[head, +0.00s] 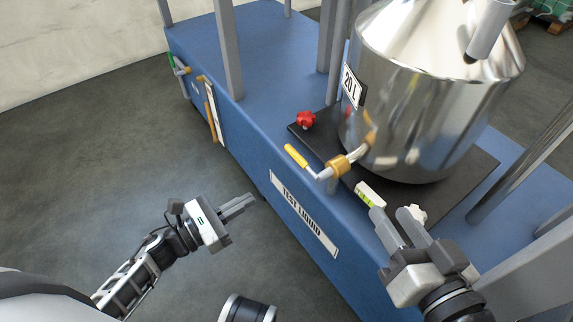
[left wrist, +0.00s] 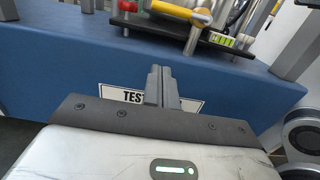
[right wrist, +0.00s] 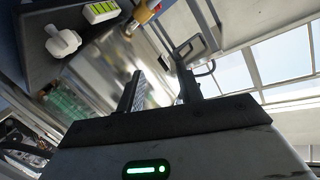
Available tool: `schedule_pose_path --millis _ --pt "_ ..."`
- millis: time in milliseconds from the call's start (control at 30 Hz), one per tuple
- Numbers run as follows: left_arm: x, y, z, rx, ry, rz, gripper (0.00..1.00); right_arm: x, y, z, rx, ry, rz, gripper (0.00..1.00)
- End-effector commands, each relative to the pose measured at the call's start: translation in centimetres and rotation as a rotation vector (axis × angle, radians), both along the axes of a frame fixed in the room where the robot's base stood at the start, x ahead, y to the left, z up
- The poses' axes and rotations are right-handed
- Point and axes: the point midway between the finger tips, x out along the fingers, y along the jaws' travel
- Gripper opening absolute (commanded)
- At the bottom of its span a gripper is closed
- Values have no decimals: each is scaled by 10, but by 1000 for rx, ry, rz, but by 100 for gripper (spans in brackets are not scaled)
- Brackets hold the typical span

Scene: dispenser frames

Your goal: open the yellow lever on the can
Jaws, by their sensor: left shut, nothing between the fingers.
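The shiny metal can (head: 430,100) stands on a dark plate on the blue frame, with a "20 L" label on its side. The yellow lever (head: 296,156) sits on the brass-coloured valve (head: 340,166) low on the can and points left; it also shows at the top of the left wrist view (left wrist: 180,12). My left gripper (head: 250,202) is shut and empty, below and left of the lever, apart from it. My right gripper (head: 393,213) is open and empty in front of the plate, right of the valve. In the right wrist view, the can (right wrist: 108,65) is beyond its fingers.
A red knob (head: 306,120) and a spirit level (head: 369,194) are on the dark plate (head: 477,172). A white knob (right wrist: 62,41) is near my right gripper. Grey posts (head: 228,50) rise from the blue frame (head: 270,60). Bare floor lies to the left.

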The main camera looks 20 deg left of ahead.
Motion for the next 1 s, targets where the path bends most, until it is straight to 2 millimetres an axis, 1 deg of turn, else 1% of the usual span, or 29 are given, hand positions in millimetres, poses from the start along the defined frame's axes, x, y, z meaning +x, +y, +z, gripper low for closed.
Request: schedule_pose_path --millis 267,367,467,867,900,1000 --pt "1 -1 1 -2 0 1 0 0 0 1 0 0 0 36" --pt "6 -4 2 -4 -1 0 0 0 0 0 2 0 0 36" --pt "16 -12 2 -5 -1 1 0 0 0 0 9 -1 1 36" --pt "82 -63 6 -5 -1 1 0 -1 3 0 60 -4 8 36" --pt "82 -63 16 -2 -2 0 0 0 3 8 63 -9 8 36" --pt "83 -65 31 -2 -1 0 0 1 1 12 39 -20 2 36"
